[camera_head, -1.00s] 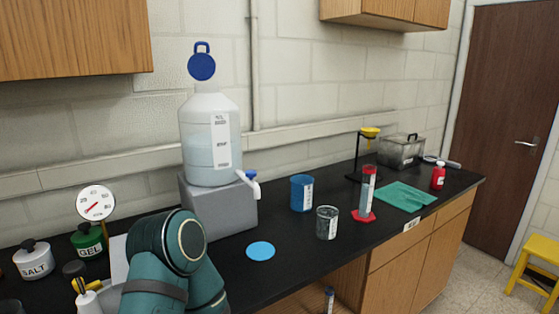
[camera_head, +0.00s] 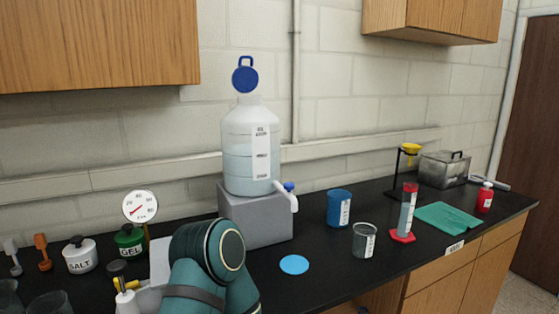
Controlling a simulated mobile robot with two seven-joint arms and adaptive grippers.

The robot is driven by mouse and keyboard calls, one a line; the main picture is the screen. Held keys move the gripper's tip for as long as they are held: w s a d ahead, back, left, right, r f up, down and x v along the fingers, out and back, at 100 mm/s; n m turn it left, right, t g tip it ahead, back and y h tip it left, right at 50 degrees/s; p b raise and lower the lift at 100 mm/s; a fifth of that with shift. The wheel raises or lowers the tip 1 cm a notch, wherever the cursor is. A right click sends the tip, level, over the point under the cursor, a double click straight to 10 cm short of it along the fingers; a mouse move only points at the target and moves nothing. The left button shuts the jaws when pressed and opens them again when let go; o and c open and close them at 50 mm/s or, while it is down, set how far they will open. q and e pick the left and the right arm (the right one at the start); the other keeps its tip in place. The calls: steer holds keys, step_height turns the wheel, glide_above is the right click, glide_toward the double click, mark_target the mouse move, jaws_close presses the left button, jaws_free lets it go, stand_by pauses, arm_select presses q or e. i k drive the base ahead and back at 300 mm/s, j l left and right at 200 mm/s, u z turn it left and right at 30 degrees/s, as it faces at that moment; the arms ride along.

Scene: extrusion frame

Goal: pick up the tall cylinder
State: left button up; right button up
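The tall cylinder (camera_head: 407,212) stands upright on the black bench, right of the middle of the view. It is clear, with a red band near its top and a red foot, and holds pale blue liquid. A teal arm link of mine stands at the lower middle, left of the cylinder and well apart from it. Neither gripper shows in the view.
A glass beaker (camera_head: 364,240) and a blue cup (camera_head: 339,208) stand left of the cylinder. A green cloth (camera_head: 447,217) lies to its right, with a yellow funnel stand (camera_head: 411,150) behind. A large jug (camera_head: 251,150) sits on a grey block (camera_head: 257,219). A blue disc (camera_head: 294,265) lies on the bench.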

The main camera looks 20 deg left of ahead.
mark_target(403, 234)
steer(key=i+l, duration=0.25)
steer(key=l, duration=0.15)
steer(key=i+l+u, duration=0.25)
steer(key=l, duration=0.3)
steer(key=i+l+u, duration=0.1)
steer(key=l, duration=0.2)
